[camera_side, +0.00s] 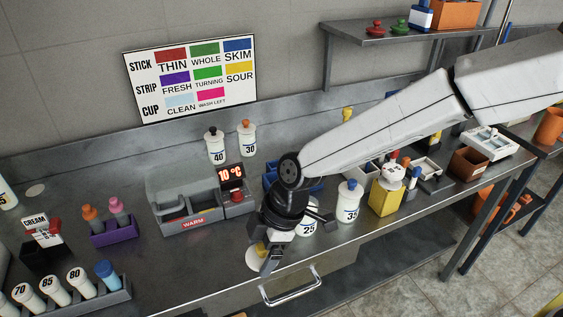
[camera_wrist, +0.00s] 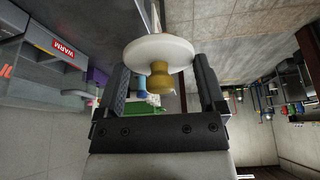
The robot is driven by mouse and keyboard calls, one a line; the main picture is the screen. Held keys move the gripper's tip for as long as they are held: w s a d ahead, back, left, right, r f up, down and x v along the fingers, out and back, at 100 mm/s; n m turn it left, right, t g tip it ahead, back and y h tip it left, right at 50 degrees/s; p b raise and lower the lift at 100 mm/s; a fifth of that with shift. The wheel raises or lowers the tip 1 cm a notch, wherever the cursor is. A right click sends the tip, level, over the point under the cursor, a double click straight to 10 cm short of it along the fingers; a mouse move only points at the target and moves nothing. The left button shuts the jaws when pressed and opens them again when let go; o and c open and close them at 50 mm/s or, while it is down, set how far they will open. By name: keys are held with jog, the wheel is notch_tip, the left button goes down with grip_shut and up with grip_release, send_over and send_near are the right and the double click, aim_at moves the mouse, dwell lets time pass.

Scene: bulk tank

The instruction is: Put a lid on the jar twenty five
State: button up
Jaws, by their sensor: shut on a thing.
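The jar twenty five (camera_side: 309,229) is a white jar marked 25. It stands upright on the steel bench in the side view, partly hidden behind my gripper. No lid can be made out on it, as its top is covered. My gripper (camera_side: 270,260) is in front and to the left of it, over the bench's front part. It is shut on a white round lid (camera_side: 251,260) with a yellow knob. In the wrist view the lid (camera_wrist: 150,51) is tilted, its knob (camera_wrist: 160,82) between the two fingers. The lid is apart from the jar.
Jar 35 (camera_side: 348,202) with a blue lid stands to the right, beside a yellow box (camera_side: 384,198). A grey warming unit (camera_side: 190,208) is to the left. Jars 40 (camera_side: 216,148) and 30 (camera_side: 247,140) stand behind. A rail handle (camera_side: 291,290) is at the front edge.

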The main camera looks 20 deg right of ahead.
aim_at(305, 217)
jog(key=w+d+r+m+t, duration=0.2)
jog(key=w+d+m, duration=0.3)
jog(key=w+d, duration=0.7)
jog(key=d, duration=0.3)
jog(key=shift+w+d+r+h, duration=0.15)
jog(key=shift+r+h, duration=0.15)
jog(key=shift+r, duration=0.1)
jog(key=shift+f, duration=0.35)
jog(key=shift+f, duration=2.9)
jog(key=o, duration=0.9)
